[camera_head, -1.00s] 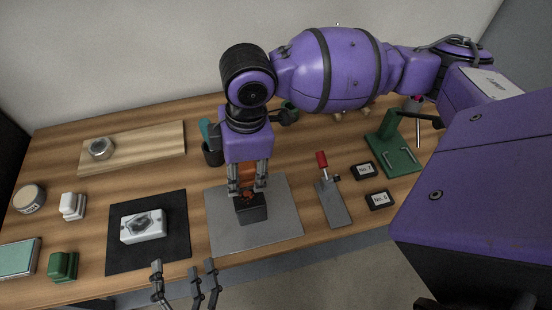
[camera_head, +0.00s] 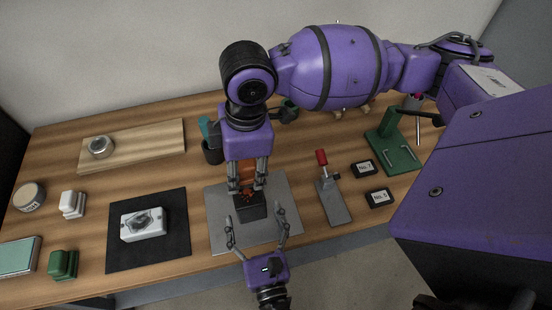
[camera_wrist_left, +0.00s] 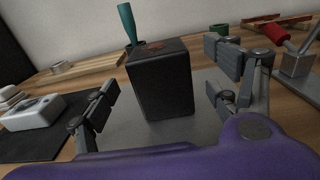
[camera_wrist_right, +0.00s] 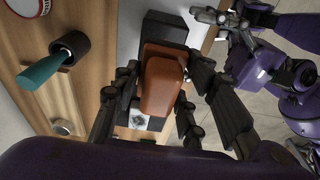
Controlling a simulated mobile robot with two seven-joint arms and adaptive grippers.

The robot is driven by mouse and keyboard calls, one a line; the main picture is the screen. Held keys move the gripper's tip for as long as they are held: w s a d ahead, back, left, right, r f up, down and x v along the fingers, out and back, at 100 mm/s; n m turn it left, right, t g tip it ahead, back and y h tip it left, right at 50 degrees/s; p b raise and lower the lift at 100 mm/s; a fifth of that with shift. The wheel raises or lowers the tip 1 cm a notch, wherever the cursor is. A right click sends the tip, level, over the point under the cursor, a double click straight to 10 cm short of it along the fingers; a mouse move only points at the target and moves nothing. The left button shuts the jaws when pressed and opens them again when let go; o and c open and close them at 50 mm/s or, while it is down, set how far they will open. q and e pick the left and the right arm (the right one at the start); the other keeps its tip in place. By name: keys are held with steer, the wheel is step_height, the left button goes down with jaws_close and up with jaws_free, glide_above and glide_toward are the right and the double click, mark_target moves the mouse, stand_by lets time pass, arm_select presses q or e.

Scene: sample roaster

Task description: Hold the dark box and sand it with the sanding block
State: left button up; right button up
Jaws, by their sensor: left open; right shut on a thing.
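The dark box (camera_head: 250,208) stands upright on a grey plate (camera_head: 220,237) at the table's front. My left gripper (camera_head: 255,224) is open at its near side. In the left wrist view the box (camera_wrist_left: 160,85) stands between the spread fingers, with gaps on both sides. My right gripper (camera_head: 248,183) points down over the box and is shut on the orange-brown sanding block (camera_wrist_right: 162,80). The block is at the box's top; I cannot tell whether they touch. The right fingers hide part of the block in the head view.
A black mat (camera_head: 118,258) with a white block (camera_head: 144,225) lies left of the plate. A red-handled clamp (camera_head: 322,160) and small dark labelled blocks (camera_head: 379,198) are right. A cup with a teal-handled tool (camera_head: 212,153) stands behind. A green stand (camera_head: 398,156) is back right.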

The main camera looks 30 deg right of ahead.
mark_target(249, 198)
arm_select(q)
steer(key=x, duration=0.5)
steer(key=shift+w+d, duration=0.1)
steer(key=shift+w, duration=0.3)
arm_select(e)
steer(key=shift+w+r, duration=0.1)
arm_select(q)
steer(key=shift+c, duration=0.3)
stand_by(0.5)
steer(key=c, duration=1.4)
arm_select(e)
steer(key=shift+f, duration=2.95)
